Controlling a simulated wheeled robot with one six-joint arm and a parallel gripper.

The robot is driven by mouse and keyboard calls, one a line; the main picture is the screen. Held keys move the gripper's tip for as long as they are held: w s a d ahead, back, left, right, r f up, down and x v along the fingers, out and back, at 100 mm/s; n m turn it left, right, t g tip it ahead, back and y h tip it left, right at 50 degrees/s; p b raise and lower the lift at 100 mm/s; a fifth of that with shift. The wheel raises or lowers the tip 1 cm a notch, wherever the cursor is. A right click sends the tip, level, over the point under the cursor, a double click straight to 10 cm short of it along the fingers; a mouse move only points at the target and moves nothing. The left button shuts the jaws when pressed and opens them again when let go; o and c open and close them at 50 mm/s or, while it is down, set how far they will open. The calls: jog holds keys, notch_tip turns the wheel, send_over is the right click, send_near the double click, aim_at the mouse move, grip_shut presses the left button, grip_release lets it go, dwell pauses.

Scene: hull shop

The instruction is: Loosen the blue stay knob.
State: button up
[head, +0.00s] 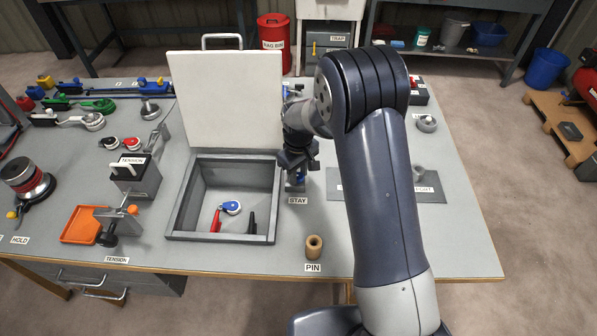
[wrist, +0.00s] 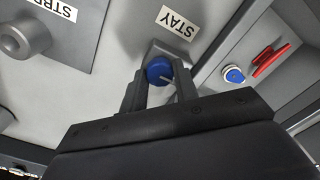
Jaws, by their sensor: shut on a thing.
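The blue stay knob (wrist: 160,71) sits between my gripper's two fingers in the wrist view, on a small grey block beside the STAY label (wrist: 177,22). A pale line shows on the knob's face. My gripper (wrist: 160,92) is shut on the knob. In the head view my gripper (head: 297,165) is at the right side of the open box, just above the STAY label (head: 298,200). The knob is mostly hidden there by my gripper. The box's white lid (head: 222,100) stands upright at the back.
The grey box (head: 172,237) holds a blue-and-white round part (head: 231,208), a red-handled thing (head: 216,221) and a black piece (head: 251,222). A tan ring (head: 314,246) stands by the PIN label. Clamps and an orange tray (head: 80,225) are at left. My arm covers the bench's right middle.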

jog(key=shift+n, duration=0.3)
jog(key=n+b, duration=0.2)
jog(key=shift+f+n, duration=0.15)
jog(key=shift+n, duration=0.25)
jog(key=n+b, duration=0.1)
jog(key=n, duration=0.1)
jog(key=shift+n, duration=0.3)
jog(key=n+b, duration=0.2)
jog(key=n, duration=0.4)
jog(key=n+b, duration=0.1)
jog(key=n, duration=0.5)
jog(key=shift+n, duration=0.3)
jog(key=n, duration=0.5)
jog(key=shift+r+n, duration=0.2)
jog(key=shift+n, duration=0.1)
jog(key=o, duration=1)
jog(key=shift+c, duration=0.2)
